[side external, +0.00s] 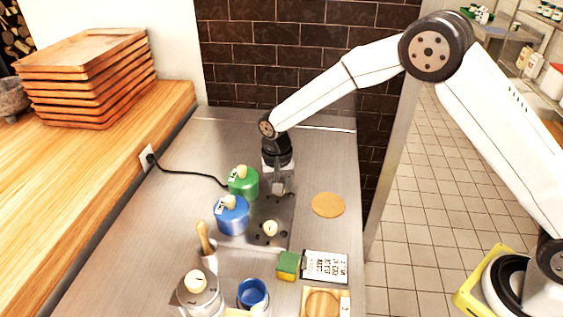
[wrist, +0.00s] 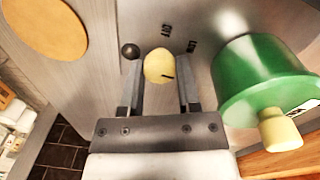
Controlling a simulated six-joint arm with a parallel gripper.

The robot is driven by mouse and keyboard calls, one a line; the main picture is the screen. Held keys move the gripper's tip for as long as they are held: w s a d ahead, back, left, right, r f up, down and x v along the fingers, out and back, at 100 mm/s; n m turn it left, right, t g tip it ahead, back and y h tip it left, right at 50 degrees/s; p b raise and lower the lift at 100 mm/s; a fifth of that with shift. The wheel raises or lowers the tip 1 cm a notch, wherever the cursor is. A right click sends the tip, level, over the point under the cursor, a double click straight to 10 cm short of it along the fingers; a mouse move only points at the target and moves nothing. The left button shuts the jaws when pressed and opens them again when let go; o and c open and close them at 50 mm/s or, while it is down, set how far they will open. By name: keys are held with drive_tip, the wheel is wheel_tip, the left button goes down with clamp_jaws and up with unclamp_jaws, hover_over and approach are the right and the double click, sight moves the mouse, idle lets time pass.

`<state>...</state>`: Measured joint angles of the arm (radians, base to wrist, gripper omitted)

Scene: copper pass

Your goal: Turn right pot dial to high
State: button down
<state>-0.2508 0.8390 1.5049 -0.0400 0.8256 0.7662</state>
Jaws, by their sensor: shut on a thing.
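My gripper (side external: 278,188) reaches down to the steel hob beside the green pot (side external: 243,183). In the wrist view my gripper (wrist: 160,80) has one finger on each side of a cream dial (wrist: 158,65) and is shut on it. This dial has a dark pointer line toward its lower right. Dark printed marks (wrist: 166,31) lie on the plate around it. The green pot (wrist: 262,75) stands to its right there. In the side view this dial is hidden by my gripper. A second cream dial (side external: 270,228) sits free beside the blue pot (side external: 232,215).
A round wooden board (side external: 327,205) lies right of the hob. A black cord (side external: 188,174) runs to the wall.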

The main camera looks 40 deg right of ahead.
drive_tip(key=shift+r+m, duration=0.1)
drive_tip(key=shift+m, duration=1.8)
drive_tip(key=shift+c, duration=1.6)
unclamp_jaws()
drive_tip(key=shift+w+a+r, duration=0.1)
drive_tip(key=shift+w+r, duration=0.05)
drive_tip(key=shift+r, duration=3.75)
